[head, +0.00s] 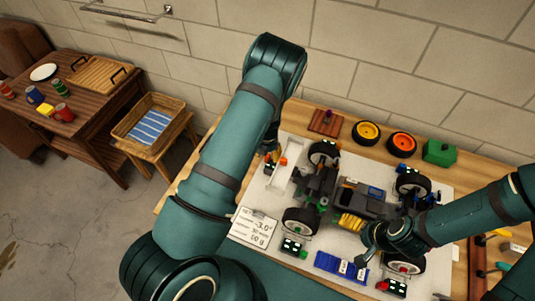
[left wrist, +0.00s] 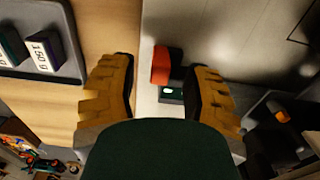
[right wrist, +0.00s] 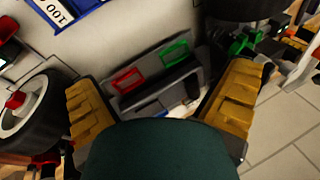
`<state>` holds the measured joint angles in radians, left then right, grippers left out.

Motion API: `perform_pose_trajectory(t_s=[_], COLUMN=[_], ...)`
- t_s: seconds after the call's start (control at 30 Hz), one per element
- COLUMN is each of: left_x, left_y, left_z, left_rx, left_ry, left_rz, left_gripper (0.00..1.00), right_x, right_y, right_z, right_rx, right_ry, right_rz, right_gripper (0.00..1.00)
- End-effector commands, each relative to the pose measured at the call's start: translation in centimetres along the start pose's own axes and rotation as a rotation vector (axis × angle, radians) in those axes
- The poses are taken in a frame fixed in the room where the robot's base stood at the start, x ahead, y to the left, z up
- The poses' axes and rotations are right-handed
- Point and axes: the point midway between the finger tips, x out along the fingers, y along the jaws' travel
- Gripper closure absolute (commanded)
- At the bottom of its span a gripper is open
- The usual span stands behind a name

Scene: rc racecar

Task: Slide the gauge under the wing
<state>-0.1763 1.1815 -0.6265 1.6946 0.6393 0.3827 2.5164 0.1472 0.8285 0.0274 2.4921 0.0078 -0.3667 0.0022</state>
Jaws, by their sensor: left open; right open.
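My left gripper (left wrist: 163,85) is open. In the left wrist view, a red-orange block (left wrist: 160,65) and a small black box with a lit display (left wrist: 171,94) show between its fingers; I cannot tell whether either is the gauge. In the head view its fingertips (head: 270,153) are near the white frame-like part (head: 283,178) at the car's left end, which may be the wing. The racecar (head: 345,195) stands on the pale mat. My right gripper (right wrist: 168,105) is open beside the car; a grey part with red and green loops (right wrist: 150,70) shows between its fingers.
A blue weight tray (head: 342,268) and a number card (head: 254,228) lie in front. A grey tray (left wrist: 45,45) shows in the left wrist view. Yellow and orange wheels (head: 384,139) and a green box (head: 438,152) stand behind. Several display boxes (head: 292,246) surround the car.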

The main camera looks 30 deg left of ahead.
Motion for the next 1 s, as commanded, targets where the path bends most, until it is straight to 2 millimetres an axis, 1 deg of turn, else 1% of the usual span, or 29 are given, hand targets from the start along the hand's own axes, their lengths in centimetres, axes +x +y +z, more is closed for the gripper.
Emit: perform_pose_trajectory(t_s=[0.17,0.2,0.27,0.3,0.33,0.67,0.83,1.0], left_x=[0.0,0.0,0.0,0.0,0.0,0.0,0.1,0.1], left_y=[0.0,0.0,0.0,0.0,0.0,-0.1,-1.8,-2.1], left_z=[0.0,0.0,0.0,0.0,0.0,0.0,-0.1,-0.1], left_rx=[0.000,0.000,0.000,0.000,0.000,0.001,0.004,0.002], left_ry=[0.000,0.000,0.000,0.000,0.000,0.001,0.003,0.003], left_rz=[0.000,0.000,0.000,0.000,0.000,0.000,0.001,-0.002], left_gripper=[0.52,0.60,0.81,0.95,1.00,1.00,1.00,1.00], right_x=[0.0,0.0,0.0,0.0,0.0,0.0,-0.2,-0.2], right_y=[0.0,0.0,0.0,0.0,0.0,0.0,-0.1,-0.1], right_z=[0.0,0.0,0.0,0.0,0.0,0.0,0.0,0.0], right_rx=[0.000,0.000,0.000,0.000,0.000,0.000,0.000,0.000], right_ry=[0.000,0.000,0.000,0.000,0.000,0.000,0.000,0.000], right_rz=[0.000,0.000,0.000,0.000,0.000,0.000,0.000,-0.001], right_gripper=[0.00,0.00,0.00,0.00,0.00,0.00,0.00,0.00])
